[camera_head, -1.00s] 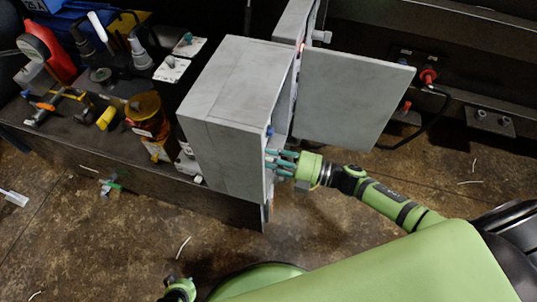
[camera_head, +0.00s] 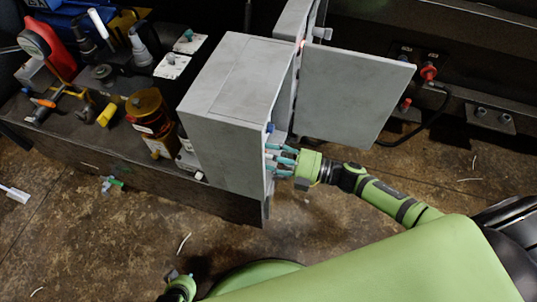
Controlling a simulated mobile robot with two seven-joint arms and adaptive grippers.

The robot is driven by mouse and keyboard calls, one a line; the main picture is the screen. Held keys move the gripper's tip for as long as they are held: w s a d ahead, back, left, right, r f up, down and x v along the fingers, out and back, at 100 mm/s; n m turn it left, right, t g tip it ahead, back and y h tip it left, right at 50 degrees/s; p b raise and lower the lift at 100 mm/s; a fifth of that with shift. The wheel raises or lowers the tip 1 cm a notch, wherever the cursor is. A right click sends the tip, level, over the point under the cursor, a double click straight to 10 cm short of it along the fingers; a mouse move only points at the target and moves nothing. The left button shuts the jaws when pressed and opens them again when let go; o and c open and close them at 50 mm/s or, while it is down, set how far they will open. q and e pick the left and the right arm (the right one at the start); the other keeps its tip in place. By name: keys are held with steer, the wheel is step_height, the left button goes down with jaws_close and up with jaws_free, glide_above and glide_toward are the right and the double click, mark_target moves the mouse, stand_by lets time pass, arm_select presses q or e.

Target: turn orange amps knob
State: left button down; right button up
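My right gripper (camera_head: 274,160) reaches in from the right at the front side of a grey metal box (camera_head: 232,95). Its teal fingers are spread apart, with their tips at the box's right-hand face, which I see almost edge-on. The orange amps knob does not show; that face is largely turned away from me, so I cannot tell what lies between the tips. A small blue part (camera_head: 270,128) shows on the same face just above the fingers. My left gripper (camera_head: 180,275) is low at the bottom edge, partly cut off and empty-looking; its finger state is unclear.
A grey open door panel (camera_head: 355,90) stands right of the box, close above my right gripper. A dark bench (camera_head: 130,170) at left carries an amber cylinder (camera_head: 148,110), a yellow piece (camera_head: 107,112) and a red container (camera_head: 55,50). The brown floor in front is mostly clear.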

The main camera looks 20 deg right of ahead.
steer(key=v, duration=1.2)
